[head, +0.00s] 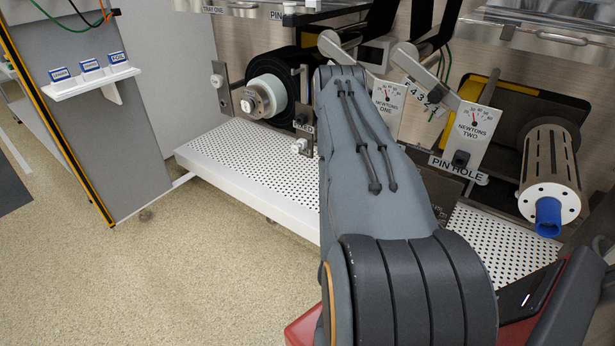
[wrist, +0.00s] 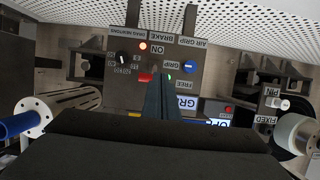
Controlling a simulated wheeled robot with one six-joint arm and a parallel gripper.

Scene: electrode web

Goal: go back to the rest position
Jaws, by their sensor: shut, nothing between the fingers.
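In the wrist view my gripper (wrist: 168,88) shows as dark fingers pressed together, with nothing between them. It points at a dark control panel (wrist: 125,95), which appears upside down. I cannot tell how far the fingertips are from the panel. In the head view my arm reaches forward to the machine and hides the gripper and most of the panel.
A white perforated shelf (head: 235,165) runs along the machine. A white roll (head: 268,92) sits left of my arm; a slotted cylinder with a blue end (head: 549,170) sits right. Two gauge plates (head: 470,135) stand nearby. A small label shelf (head: 95,82) is far left. The left floor is clear.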

